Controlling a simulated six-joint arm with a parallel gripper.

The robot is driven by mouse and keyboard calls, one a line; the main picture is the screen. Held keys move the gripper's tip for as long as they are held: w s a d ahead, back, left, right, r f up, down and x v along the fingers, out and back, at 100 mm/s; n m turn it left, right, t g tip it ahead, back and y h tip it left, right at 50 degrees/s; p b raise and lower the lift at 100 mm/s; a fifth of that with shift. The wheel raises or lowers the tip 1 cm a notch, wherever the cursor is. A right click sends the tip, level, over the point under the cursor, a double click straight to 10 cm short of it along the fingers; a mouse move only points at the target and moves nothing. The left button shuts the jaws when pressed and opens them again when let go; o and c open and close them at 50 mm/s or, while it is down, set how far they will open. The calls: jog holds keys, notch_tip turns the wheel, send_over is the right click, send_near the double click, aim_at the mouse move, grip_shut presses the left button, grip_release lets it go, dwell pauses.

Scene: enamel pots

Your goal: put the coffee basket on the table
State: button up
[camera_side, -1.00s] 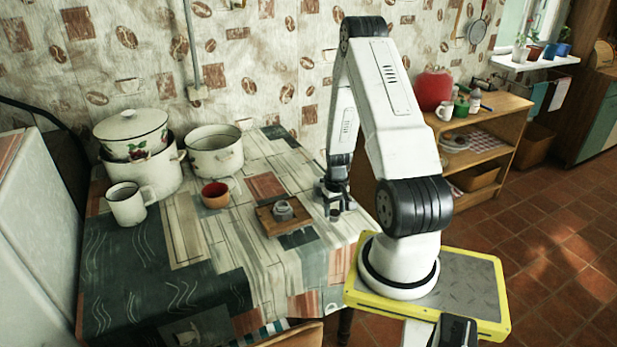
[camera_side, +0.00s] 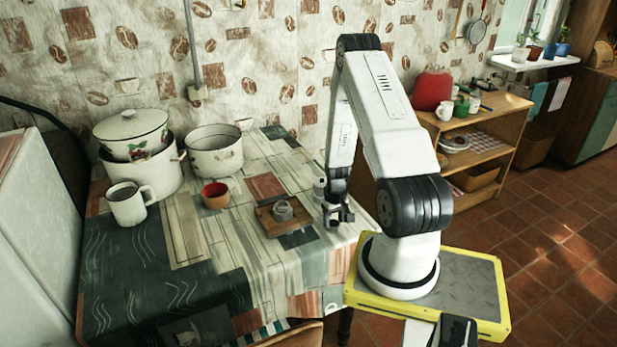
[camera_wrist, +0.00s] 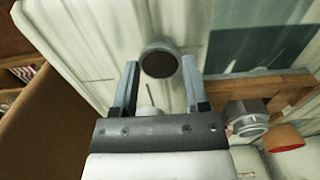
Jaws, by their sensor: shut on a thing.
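My gripper (camera_side: 338,215) is low over the right end of the table, to the right of the wooden tray (camera_side: 265,222). In the wrist view its two fingers (camera_wrist: 160,70) are around a small grey round piece with a dark brown face, which I take as the coffee basket (camera_wrist: 158,63). I cannot tell whether the basket touches the table (camera_side: 225,255). In the side view the fingers hide most of it. A grey metal pot part (camera_side: 283,210) stands on the tray. It also shows in the wrist view (camera_wrist: 247,118).
A red cup (camera_side: 215,195), a white mug (camera_side: 128,205) and white enamel pots (camera_side: 213,155) stand on the left and back of the table. The wooden shelf (camera_side: 490,130) is behind my arm. The tablecloth around the gripper is largely clear.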

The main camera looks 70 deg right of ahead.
aim_at(333, 223)
jog(key=shift+f, duration=0.15)
jog(key=o, duration=1.1)
jog(key=shift+r, duration=6.15)
jog(key=shift+w, duration=0.1)
